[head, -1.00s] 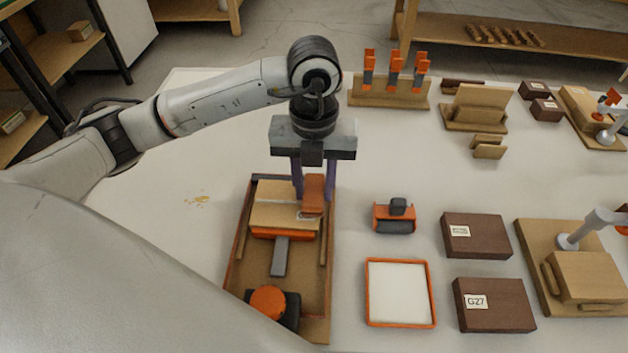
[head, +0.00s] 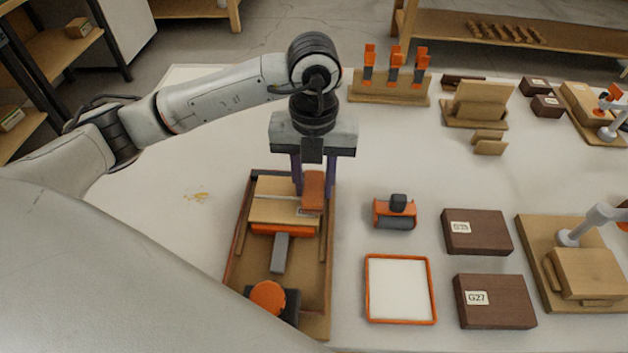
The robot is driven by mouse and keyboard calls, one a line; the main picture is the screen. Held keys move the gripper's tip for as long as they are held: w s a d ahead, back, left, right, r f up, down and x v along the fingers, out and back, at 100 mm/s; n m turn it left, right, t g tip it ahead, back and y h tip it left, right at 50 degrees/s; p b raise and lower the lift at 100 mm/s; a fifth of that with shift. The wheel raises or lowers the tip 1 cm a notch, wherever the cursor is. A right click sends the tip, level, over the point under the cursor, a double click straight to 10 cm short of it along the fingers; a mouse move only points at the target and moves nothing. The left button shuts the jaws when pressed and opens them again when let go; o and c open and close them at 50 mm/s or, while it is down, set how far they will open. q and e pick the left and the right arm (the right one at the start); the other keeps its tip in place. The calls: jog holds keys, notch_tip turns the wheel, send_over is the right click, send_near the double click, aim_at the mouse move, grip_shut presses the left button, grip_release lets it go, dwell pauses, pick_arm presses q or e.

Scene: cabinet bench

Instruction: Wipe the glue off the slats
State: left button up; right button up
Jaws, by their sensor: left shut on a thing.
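Two light wooden slats (head: 275,212) lie side by side in a brown wooden clamping tray (head: 238,245), with a pale seam line between them. An orange-faced clamp bar with a grey screw (head: 280,253) and an orange knob (head: 268,295) presses at their near edge. My left gripper (head: 313,178) points down over the right part of the slats. It is shut on an orange-brown block (head: 313,190), which is at the slats' right end. A small whitish mark shows just below the block. Whether the block touches the slats I cannot tell. My right gripper is not in view.
An orange-rimmed white tray (head: 400,289), an orange and grey tool (head: 395,212) and dark boxes (head: 477,232) stand to the right. A wooden rack of orange clamps (head: 390,90) stands behind. Yellowish smears (head: 197,197) mark the otherwise clear left tabletop.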

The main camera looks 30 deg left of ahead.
aim_at(268, 197)
pick_arm(q)
jog(key=shift+f+b, duration=0.65)
jog(key=shift+f, duration=0.1)
jog(key=shift+a, duration=0.15)
dwell(0.3)
jog(key=shift+s+a+r, duration=0.1)
jog(key=shift+s+a, duration=0.35)
jog(key=shift+a, duration=0.4)
jog(key=shift+s+a, duration=0.25)
jog(key=shift+a, duration=0.25)
jog(key=shift+s+a, duration=0.25)
jog(key=shift+a, duration=0.2)
jog(key=shift+a+b, duration=0.1)
jog(key=shift+b, duration=0.2)
jog(key=shift+s+a+b, duration=0.15)
jog(key=shift+s+a, duration=0.15)
jog(key=shift+a, duration=0.3)
jog(key=shift+s+a+b, duration=0.1)
jog(key=shift+s+a, duration=0.2)
jog(key=shift+a, duration=0.3)
jog(key=shift+s+a+b, duration=0.15)
jog(key=shift+s+a, duration=0.15)
jog(key=shift+a, duration=0.3)
jog(key=shift+a, duration=0.15)
